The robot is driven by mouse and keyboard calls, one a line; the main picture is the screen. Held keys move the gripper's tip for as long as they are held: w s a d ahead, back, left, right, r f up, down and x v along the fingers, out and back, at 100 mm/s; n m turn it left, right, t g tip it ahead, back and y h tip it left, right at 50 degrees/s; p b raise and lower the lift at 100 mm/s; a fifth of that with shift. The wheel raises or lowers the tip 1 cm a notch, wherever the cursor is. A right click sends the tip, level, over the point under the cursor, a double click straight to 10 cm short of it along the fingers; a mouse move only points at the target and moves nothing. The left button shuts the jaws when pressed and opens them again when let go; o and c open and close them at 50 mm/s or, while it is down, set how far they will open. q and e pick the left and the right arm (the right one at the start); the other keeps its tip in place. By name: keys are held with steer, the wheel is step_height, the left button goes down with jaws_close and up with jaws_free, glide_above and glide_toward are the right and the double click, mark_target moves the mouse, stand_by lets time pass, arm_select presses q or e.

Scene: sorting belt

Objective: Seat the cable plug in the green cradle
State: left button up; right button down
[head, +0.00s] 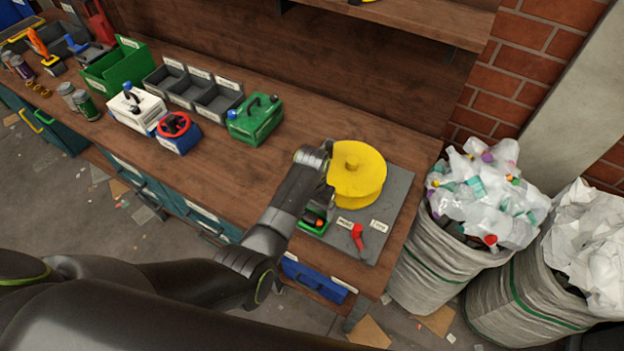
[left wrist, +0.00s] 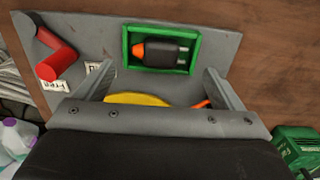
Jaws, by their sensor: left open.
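The green cradle (left wrist: 194,66) is an open rectangular tray on a grey plate, in the upper middle of the left wrist view. The cable plug (left wrist: 165,52), black with an orange end and a pale metal tip, lies inside its walls, roughly along its length. In the head view the cradle (head: 309,229) and the plug's orange part (head: 319,222) show just below my wrist. My left gripper (left wrist: 158,75) is open and empty, its fingers apart on the near side of the cradle. In the head view the left gripper (head: 322,182) is partly hidden beside the yellow spool. My right gripper is not seen.
The yellow spool (head: 360,178) stands close to my left gripper on the grey plate (head: 398,190). A red handle (head: 358,236) and small labels lie in front of it. A green canister (head: 256,120) and grey bins (head: 190,88) stand further left. Bare wood lies between.

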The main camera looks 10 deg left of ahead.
mark_target(312, 215)
arm_select(q)
step_height(312, 215, up, 14)
steer(key=shift+r+b, duration=0.15)
steer(key=shift+b, duration=0.25)
